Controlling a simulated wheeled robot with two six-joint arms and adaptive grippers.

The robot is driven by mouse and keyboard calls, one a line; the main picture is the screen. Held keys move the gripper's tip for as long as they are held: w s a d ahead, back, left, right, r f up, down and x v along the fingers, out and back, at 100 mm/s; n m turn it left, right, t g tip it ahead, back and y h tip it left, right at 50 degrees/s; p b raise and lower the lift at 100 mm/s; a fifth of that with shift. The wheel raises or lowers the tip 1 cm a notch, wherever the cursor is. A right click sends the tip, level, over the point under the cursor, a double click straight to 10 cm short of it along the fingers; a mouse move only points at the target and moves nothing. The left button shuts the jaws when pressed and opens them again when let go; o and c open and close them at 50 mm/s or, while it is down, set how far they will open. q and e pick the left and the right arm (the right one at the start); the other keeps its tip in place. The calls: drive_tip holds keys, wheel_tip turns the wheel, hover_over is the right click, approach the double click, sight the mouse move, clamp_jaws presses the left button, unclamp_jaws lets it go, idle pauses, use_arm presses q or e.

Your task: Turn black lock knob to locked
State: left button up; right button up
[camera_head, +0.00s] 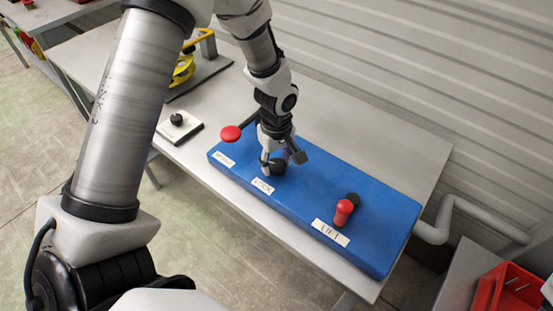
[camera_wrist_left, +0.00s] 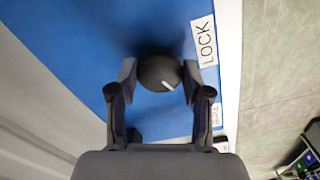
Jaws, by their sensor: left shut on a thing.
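The black lock knob (camera_head: 279,167) sits on the blue panel (camera_head: 375,235), behind the white LOCK label (camera_head: 262,186). In the left wrist view the round black knob (camera_wrist_left: 157,69) lies between my fingers, and its short white mark points to the lower right. In the head view the fingers partly hide the knob. My right gripper is not in view.
A red-ended lever (camera_head: 231,133) stands left of the gripper. A red handle (camera_head: 343,211) stands by the LIFT label (camera_head: 330,232). A black button on a white box (camera_head: 177,121) and a yellow device (camera_head: 182,70) are farther left. A red bin (camera_head: 510,287) is at lower right.

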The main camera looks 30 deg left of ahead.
use_arm(q)
drive_tip(key=m+p, duration=0.2)
drive_tip(key=m, duration=0.4)
drive_tip(key=shift+s+p, duration=0.15)
drive_tip(key=shift+p, duration=0.25)
drive_tip(key=m+p, duration=0.2)
drive_tip(key=m, duration=0.3)
drive_tip(key=shift+m+p, duration=0.3)
drive_tip(key=shift+p, duration=0.05)
drive_tip(key=m+p, duration=0.3)
drive_tip(key=m, duration=0.3)
drive_tip(key=shift+f+m+p, duration=0.1)
drive_tip(key=shift+m+p, duration=1.25)
drive_tip(key=shift+m, duration=1.05)
drive_tip(key=o, duration=1.2)
drive_tip(key=shift+c, duration=0.2)
